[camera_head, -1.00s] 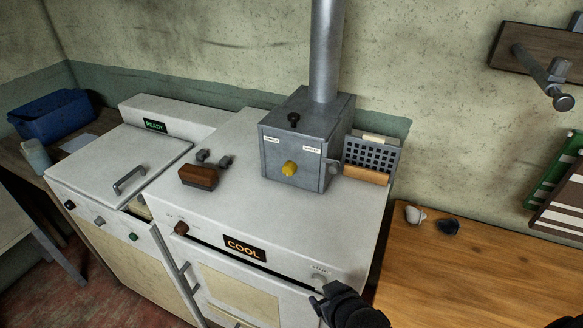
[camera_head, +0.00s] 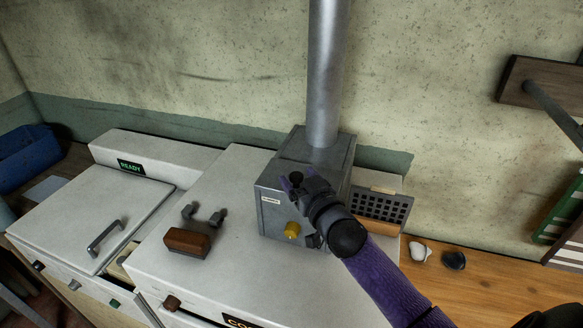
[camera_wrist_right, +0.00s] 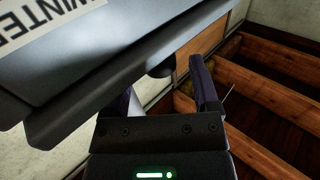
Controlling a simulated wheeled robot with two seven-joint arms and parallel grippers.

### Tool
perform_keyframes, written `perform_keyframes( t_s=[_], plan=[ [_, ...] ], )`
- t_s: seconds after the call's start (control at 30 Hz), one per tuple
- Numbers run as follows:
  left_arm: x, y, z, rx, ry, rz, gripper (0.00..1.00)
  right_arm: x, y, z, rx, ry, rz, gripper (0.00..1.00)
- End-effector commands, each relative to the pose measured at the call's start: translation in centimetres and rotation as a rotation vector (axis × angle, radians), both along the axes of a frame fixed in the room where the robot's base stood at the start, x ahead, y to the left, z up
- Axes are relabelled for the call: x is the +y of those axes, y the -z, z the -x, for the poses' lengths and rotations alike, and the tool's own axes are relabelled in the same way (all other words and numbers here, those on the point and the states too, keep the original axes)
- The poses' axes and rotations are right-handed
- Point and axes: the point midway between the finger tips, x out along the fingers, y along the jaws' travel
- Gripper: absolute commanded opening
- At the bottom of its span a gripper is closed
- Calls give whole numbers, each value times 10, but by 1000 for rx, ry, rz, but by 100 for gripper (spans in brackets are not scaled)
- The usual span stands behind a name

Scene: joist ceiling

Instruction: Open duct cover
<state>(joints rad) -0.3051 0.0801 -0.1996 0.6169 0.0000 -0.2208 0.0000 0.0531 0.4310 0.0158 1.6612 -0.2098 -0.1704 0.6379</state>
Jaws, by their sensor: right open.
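The grey metal duct box (camera_head: 282,205) stands on the white unit, with a round silver pipe (camera_head: 325,75) rising from its top. In the right wrist view, the box's face with "WINTE" lettering (camera_wrist_right: 45,22) is close, and a dark knob-like piece (camera_wrist_right: 160,68) lies between the open fingers (camera_wrist_right: 165,82). Contact is unclear. My left gripper is out of view.
A dark grille with wood trim (camera_head: 380,210) stands right of the box. A wooden block handle (camera_head: 187,241) and a lidded unit (camera_head: 85,215) are at left. Two small pebble-like items (camera_head: 419,251) lie on the wooden counter (camera_head: 490,275). A wall rack (camera_head: 540,85) is upper right.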

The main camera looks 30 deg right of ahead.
Motion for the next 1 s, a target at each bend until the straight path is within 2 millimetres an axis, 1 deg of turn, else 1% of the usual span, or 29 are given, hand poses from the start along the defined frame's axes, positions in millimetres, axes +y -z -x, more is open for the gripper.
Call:
perform_keyframes(
  t_s=[0.03,0.1,0.2,0.3,0.53,0.9,1.0],
  plan=[
    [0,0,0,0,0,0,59,-1,-1,-9,-1,1,2,78],
    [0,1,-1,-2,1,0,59,-2,0,-19,0,1,2,78],
    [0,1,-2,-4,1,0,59,-2,0,-29,1,1,1,78],
    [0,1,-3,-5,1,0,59,-3,1,-33,2,0,1,78],
    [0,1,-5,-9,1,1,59,-2,1,-34,2,0,1,78],
    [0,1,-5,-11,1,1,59,-2,1,-34,2,0,1,0],
    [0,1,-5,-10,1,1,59,-2,1,-34,2,0,1,0]
  ],
)
